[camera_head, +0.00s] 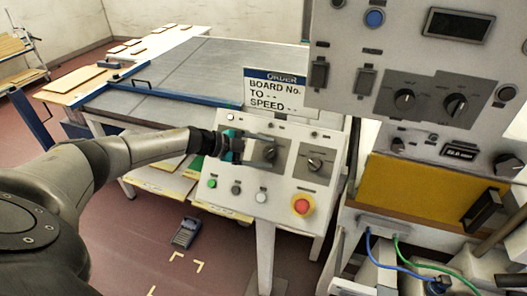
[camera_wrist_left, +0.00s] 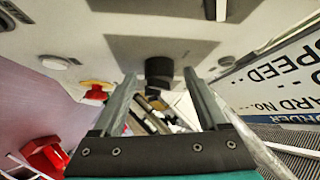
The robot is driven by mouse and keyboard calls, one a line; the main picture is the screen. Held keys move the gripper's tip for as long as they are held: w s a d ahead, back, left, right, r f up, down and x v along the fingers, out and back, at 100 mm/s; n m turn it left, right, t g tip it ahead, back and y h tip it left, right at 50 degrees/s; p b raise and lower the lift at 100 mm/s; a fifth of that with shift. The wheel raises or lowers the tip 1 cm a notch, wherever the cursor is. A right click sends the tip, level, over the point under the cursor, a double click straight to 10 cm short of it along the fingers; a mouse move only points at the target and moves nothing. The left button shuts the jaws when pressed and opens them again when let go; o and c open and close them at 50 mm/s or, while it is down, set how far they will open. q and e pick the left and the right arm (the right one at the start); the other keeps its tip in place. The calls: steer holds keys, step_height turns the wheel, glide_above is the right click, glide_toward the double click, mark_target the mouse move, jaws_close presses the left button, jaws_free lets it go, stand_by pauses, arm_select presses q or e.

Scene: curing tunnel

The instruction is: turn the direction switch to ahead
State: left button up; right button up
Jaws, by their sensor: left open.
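The sloped control panel (camera_head: 230,180) carries two black rotary switches on dark plates, a left one (camera_head: 268,152) and a right one (camera_head: 314,164). Their labels are too small to read, so I cannot tell which is the direction switch. My left gripper (camera_head: 236,148) is at the panel's left part, just left of the left switch. In the left wrist view its two fingers (camera_wrist_left: 160,78) are apart with nothing held. A black knob (camera_wrist_left: 158,68) shows beyond and between the fingertips; another (camera_wrist_left: 216,9) is partly cut off at the top edge. My right gripper is out of view.
A red stop button (camera_head: 302,204) on a yellow base is low on the panel, with small push buttons (camera_head: 236,189) to its left. An order sign (camera_head: 273,92) stands above the panel. A taller control cabinet (camera_head: 350,60) is at right; a large table (camera_head: 200,70) lies behind.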

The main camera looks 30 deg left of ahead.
arm_select(q)
steer(key=b+v, duration=0.1)
steer(key=v, duration=1.4)
steer(key=shift+s+a, duration=0.1)
